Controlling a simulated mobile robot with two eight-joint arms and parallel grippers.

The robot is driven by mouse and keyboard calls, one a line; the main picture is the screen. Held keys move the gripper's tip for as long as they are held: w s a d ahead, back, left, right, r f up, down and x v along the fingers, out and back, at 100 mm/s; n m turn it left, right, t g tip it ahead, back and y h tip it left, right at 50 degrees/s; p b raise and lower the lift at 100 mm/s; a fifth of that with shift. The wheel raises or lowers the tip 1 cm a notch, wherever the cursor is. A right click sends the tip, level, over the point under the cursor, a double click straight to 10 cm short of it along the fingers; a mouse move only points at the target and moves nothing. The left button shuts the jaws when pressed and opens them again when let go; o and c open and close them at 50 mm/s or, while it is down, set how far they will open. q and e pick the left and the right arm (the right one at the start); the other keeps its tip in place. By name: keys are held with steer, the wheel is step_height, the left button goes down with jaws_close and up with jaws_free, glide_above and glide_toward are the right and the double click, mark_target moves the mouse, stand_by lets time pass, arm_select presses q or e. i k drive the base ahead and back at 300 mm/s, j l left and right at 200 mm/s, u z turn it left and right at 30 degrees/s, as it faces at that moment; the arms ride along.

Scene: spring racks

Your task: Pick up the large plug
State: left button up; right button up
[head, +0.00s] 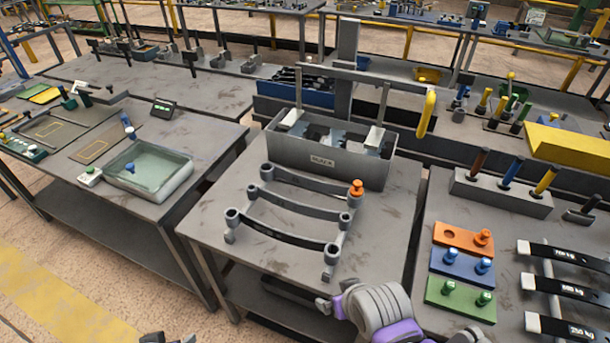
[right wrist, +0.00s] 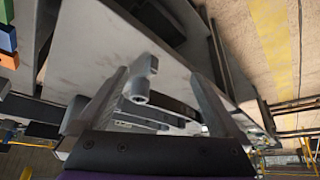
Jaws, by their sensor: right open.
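An orange plug (head: 356,188) stands on the right end of the grey spring rack (head: 337,240). The blue plate (head: 447,263) and green plate (head: 447,293) hold smaller-looking blue and green plugs. I cannot tell for sure which is the large plug. My right gripper (head: 335,299) is open and empty at the table's front edge; in the right wrist view (right wrist: 160,82) its fingers frame the rack's end socket (right wrist: 137,90). Part of my left gripper (head: 168,339) shows at the bottom edge.
A grey bin (head: 335,165) with an overhead bar and yellow handle (head: 427,114) stands behind the rack. Labelled weight bars (head: 570,290) lie on the right table. A glass-like tray (head: 148,170) is on the left table. Gaps separate the tables.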

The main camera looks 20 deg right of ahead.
mark_target(480, 240)
steer(key=k+l, duration=0.1)
steer(key=l, duration=0.25)
steer(key=k+l, duration=0.1)
steer(key=l, duration=0.65)
steer(key=k+l, duration=0.15)
steer(key=l, duration=0.25)
